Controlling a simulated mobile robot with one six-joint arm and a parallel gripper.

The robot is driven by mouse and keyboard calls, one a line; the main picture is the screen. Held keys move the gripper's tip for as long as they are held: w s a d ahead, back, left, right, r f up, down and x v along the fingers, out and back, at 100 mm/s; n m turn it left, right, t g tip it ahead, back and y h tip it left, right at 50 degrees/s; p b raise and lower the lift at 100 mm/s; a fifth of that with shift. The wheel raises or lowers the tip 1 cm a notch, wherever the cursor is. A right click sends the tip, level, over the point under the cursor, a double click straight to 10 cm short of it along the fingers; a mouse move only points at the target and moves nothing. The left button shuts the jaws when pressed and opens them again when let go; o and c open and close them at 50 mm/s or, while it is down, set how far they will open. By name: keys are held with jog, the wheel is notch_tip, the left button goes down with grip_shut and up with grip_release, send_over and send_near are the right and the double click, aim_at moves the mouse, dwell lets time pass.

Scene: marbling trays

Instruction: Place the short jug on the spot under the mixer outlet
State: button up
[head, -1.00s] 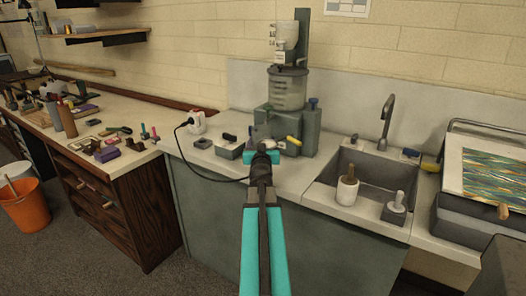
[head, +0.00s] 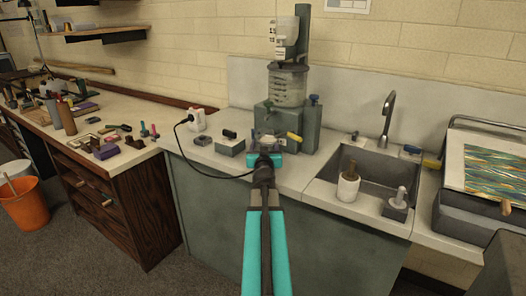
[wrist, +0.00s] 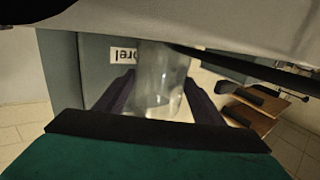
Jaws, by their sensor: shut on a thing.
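A clear see-through jug (wrist: 160,80) stands between the two dark fingers of my gripper (wrist: 158,100) in the wrist view. The gripper is shut on it. In the head view my gripper (head: 265,146) is in front of the base of the mixer (head: 308,125), a grey-green machine with a clear vessel on top. My arm hides the jug there, and also the outlet and the spot under it. In the wrist view a grey-green surface with a partly seen label (wrist: 124,55) is close behind the jug. I cannot tell whether the jug touches the counter.
A small grey box (head: 230,146) and a white plug unit (head: 197,120) with a black cable are left of the mixer. A sink (head: 375,170) with a tap (head: 387,120) is on the right. An orange bucket (head: 27,207) stands on the floor at far left.

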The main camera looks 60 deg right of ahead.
jog(key=shift+f, duration=0.2)
dwell(0.3)
jog(key=o, duration=1.2)
jog(key=shift+r, duration=0.15)
